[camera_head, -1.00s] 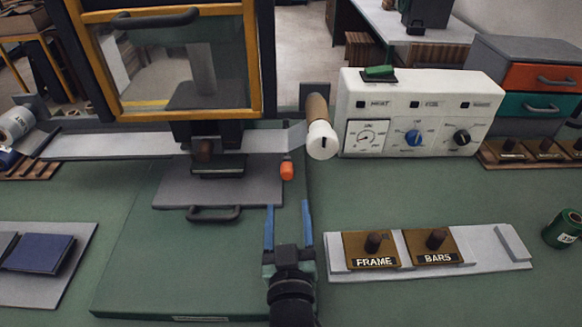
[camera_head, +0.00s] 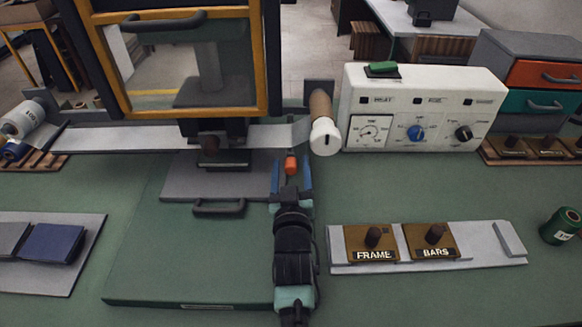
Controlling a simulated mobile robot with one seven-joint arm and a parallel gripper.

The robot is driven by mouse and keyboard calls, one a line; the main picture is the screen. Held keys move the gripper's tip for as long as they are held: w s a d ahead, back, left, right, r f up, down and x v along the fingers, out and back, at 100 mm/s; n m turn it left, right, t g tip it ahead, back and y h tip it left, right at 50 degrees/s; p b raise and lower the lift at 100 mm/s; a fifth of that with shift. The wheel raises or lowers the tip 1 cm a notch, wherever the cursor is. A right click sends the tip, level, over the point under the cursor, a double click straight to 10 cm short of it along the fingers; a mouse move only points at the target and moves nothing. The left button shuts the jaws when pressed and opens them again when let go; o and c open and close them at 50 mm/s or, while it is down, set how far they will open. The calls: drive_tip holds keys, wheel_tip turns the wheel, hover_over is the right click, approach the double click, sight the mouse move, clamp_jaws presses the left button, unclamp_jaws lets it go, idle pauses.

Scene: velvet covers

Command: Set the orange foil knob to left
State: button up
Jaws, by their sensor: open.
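The orange knob (camera_head: 291,165) is a small orange piece with a dark part at its top, beside the grey press plate and just below the foil strip (camera_head: 120,138). My gripper (camera_head: 291,176) is open, with one blue finger on each side of the knob in the picture. Gaps show between the knob and both fingers, and I cannot tell how high the fingers are relative to it. The knob's lower end is close to the gripper's palm. Its setting is too small to read.
A white-capped roller (camera_head: 325,137) stands close to the right of the fingers. The white control box (camera_head: 425,108) is further right. The yellow-framed guard (camera_head: 180,65) stands behind. A tray (camera_head: 500,256) with FRAME and BARS blocks lies at front right.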

clamp_jaws()
idle(1.4)
